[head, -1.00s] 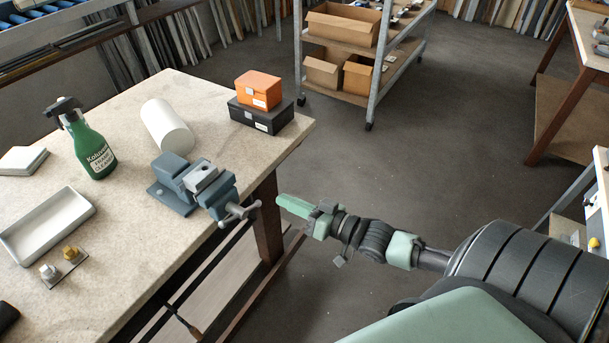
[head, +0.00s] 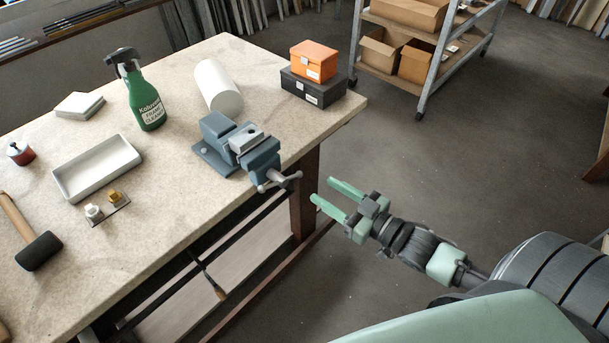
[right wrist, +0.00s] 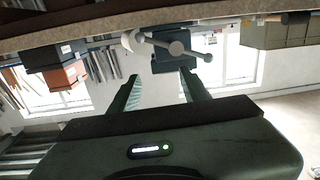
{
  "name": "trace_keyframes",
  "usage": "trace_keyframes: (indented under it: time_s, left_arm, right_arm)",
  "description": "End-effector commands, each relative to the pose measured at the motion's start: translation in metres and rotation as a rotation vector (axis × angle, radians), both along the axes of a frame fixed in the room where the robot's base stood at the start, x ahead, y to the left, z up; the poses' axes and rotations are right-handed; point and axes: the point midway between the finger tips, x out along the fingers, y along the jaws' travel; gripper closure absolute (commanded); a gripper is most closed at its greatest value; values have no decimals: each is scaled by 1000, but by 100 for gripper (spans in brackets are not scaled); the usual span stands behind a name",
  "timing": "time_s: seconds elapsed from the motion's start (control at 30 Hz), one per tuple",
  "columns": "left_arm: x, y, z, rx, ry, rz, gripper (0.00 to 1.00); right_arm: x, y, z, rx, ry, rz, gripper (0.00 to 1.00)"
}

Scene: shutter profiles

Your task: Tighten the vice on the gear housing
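The blue-grey vice (head: 220,146) stands at the table's right edge, its screw end and T-handle (head: 280,181) sticking out past the edge. A light grey block (head: 246,138), apparently the gear housing, sits between its jaws; I cannot tell how tightly. My right gripper (head: 324,191) is open and empty, off the table to the lower right of the handle and apart from it. In the right wrist view the handle (right wrist: 176,47) shows beyond and above the open fingers (right wrist: 158,76), with the vice's blue-grey end (right wrist: 172,64) behind it. My left gripper is not in view.
On the table (head: 190,226) are a white cylinder (head: 218,86), a green spray bottle (head: 146,104), a white tray (head: 97,167), a mallet (head: 38,251) and stacked orange and black boxes (head: 313,83). The floor right of the table is clear around my gripper.

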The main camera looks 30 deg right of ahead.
Motion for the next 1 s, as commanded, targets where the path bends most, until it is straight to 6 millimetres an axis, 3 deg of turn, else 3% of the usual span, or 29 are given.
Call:
trace_keyframes:
  time_s: [0.03, 0.2, 0.33, 0.47, 0.8, 1.0]
  left_arm:
    - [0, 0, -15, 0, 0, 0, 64]
    - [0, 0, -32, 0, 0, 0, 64]
    - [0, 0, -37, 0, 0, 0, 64]
    - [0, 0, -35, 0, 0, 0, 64]
    - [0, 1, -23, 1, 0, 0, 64]
    - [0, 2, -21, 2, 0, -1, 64]
  right_arm:
    - [4, 12, -11, -129, -67, 1, 53]
    - [16, 37, -22, -584, -261, -10, 53]
    - [22, 46, -22, -791, -342, -25, 53]
    - [30, 50, -20, -855, -365, -31, 53]
    - [76, 67, -18, -853, -365, -29, 53]
    - [94, 74, -20, -850, -363, -28, 53]
